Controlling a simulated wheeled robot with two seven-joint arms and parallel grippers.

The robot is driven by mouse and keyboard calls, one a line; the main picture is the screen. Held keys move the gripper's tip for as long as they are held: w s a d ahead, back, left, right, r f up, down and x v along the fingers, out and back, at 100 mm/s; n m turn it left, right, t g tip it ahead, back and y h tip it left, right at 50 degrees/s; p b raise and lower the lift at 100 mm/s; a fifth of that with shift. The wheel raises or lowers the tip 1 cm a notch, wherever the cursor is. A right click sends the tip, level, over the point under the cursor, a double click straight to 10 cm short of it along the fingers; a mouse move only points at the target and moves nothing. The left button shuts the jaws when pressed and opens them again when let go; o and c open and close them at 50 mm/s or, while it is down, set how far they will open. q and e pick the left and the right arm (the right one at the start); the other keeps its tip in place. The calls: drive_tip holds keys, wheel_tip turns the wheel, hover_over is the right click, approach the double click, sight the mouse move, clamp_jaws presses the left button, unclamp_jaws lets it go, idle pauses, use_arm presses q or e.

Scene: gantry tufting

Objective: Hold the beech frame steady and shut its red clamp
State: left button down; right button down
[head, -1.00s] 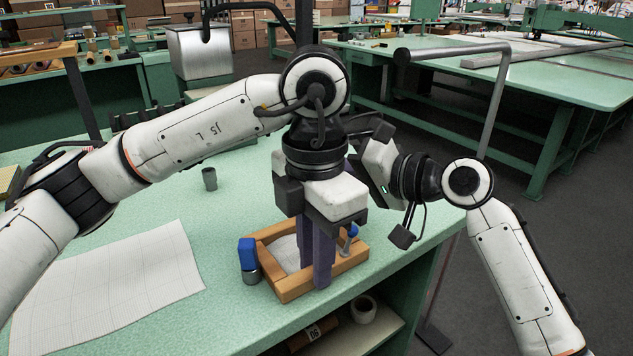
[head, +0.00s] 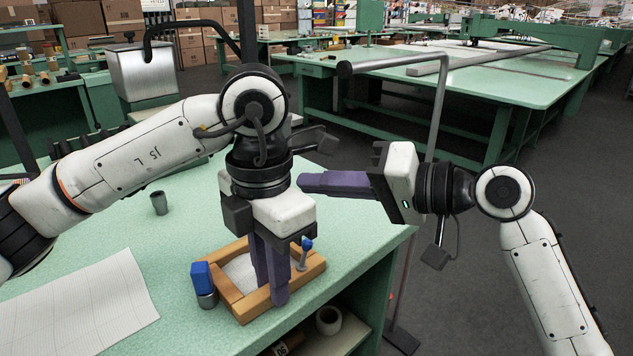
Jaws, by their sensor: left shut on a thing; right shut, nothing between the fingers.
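The beech frame (head: 244,308) lies on the green table, around a pale panel (head: 241,271). My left gripper (head: 274,297) points down with its purple fingers shut on the frame's near side. A small upright lever with a blue tip (head: 307,244) and a metal stem stands at the frame's right side, upright. A blue block (head: 201,277) on a grey cylindrical base stands at its left corner. I see no red clamp; the fingers hide part of the frame. My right gripper (head: 304,183) is shut and empty, pointing left above the table's far right edge, apart from the frame.
A grey cup (head: 158,203) stands behind the frame to the left. A gridded paper sheet (head: 75,308) lies at the left. A white roll (head: 329,320) sits on the shelf below the tabletop. A bent grey pole (head: 438,110) rises behind my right arm.

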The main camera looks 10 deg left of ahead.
use_arm(q)
drive_tip(key=c, duration=1.6)
unclamp_jaws()
drive_tip(key=shift+o, duration=0.2)
